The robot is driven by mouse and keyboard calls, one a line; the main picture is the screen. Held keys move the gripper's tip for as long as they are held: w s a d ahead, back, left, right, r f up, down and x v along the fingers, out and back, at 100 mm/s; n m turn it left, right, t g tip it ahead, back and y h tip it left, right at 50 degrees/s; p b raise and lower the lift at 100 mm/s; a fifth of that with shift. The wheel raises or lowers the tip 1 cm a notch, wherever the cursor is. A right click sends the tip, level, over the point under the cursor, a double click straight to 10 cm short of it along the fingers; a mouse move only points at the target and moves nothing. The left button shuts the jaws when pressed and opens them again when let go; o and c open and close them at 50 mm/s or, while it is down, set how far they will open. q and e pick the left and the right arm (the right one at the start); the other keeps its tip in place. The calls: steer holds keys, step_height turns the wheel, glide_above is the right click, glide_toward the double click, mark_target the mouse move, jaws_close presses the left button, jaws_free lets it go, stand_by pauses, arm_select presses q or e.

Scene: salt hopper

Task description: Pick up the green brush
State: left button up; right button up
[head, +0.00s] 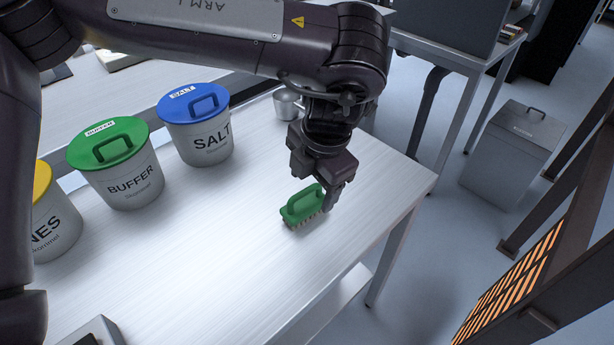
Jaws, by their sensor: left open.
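The green brush (299,207) lies on the white table (210,250) near its right part, bristles down and handle up. My left gripper (318,190) points down at the brush. It is open, and its fingers are at the handle's far right end, with one finger on the near right side. Part of the brush is hidden behind the gripper, and I cannot tell whether the fingers touch it. My right gripper is not in view.
A blue-lidded salt bucket (207,138), a green-lidded buffer bucket (130,183) and a yellow-lidded bucket (55,232) stand along the table's left side. A metal cup (287,106) stands behind the gripper. The table's front middle is clear. A grey bin (513,155) stands on the floor right.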

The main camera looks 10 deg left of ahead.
mark_target(305, 204)
arm_select(q)
steer(key=shift+w+a+f, duration=0.1)
steer(key=shift+w, duration=0.15)
steer(key=shift+s+a+f, duration=0.15)
steer(key=shift+s+f, duration=0.05)
steer(key=shift+f, duration=0.9)
steer(key=f, duration=0.1)
steer(key=w+f, duration=0.1)
steer(key=f, duration=0.1)
steer(key=a+f, duration=0.1)
steer(key=shift+w+f, duration=0.15)
steer(key=shift+f, duration=0.15)
steer(key=c, duration=1.1)
